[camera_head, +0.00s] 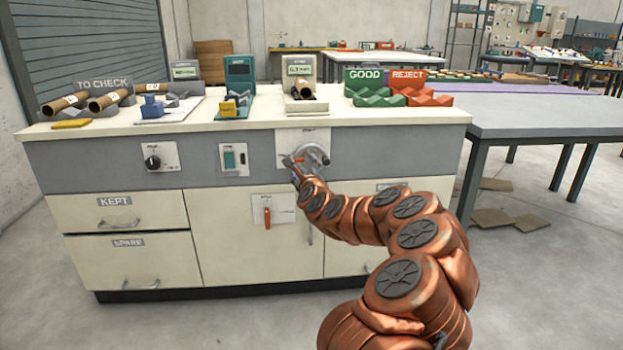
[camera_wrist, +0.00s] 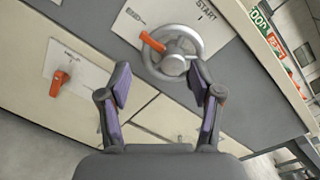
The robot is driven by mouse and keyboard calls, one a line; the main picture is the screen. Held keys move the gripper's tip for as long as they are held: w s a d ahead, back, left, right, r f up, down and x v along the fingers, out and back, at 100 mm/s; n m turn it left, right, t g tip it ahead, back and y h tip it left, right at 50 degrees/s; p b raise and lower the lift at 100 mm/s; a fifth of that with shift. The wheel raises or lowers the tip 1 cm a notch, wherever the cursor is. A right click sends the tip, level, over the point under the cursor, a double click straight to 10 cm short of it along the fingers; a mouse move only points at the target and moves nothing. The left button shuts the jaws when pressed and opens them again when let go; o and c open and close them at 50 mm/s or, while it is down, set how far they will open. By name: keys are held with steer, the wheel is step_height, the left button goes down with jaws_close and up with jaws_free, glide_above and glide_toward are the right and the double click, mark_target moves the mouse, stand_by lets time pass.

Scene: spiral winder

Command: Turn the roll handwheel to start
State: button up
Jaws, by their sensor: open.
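The roll handwheel (camera_wrist: 187,44) is a silver ring with a hub and an orange-red handle (camera_wrist: 152,43). It is mounted on a white plate (camera_wrist: 212,27) marked START and END on the grey front panel. In the wrist view the handle points to the upper left, towards the END side. In the head view the handwheel (camera_head: 318,155) is partly hidden behind my gripper (camera_head: 291,161). In the wrist view my gripper (camera_wrist: 160,88) is open and empty, its two fingers spread just below the hub. I cannot tell whether a finger touches the wheel.
An orange lever switch (camera_head: 267,217) sits on a plate below left of the wheel. A black knob (camera_head: 152,162) and a green switch (camera_head: 229,158) are further left. The bench top (camera_head: 235,107) holds cardboard tubes, instruments and GOOD and REJECT racks. Drawers with handles are below.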

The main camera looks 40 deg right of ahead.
steer(key=w+d+f+m+h+b, duration=0.1)
steer(key=w+d+b, duration=0.1)
steer(key=w+d, duration=0.2)
steer(key=shift+w+d+f+g, duration=0.2)
steer(key=shift+w+d+g, duration=0.15)
steer(key=shift+d, duration=1.35)
steer(key=shift+d, duration=0.1)
steer(key=c, duration=1.1)
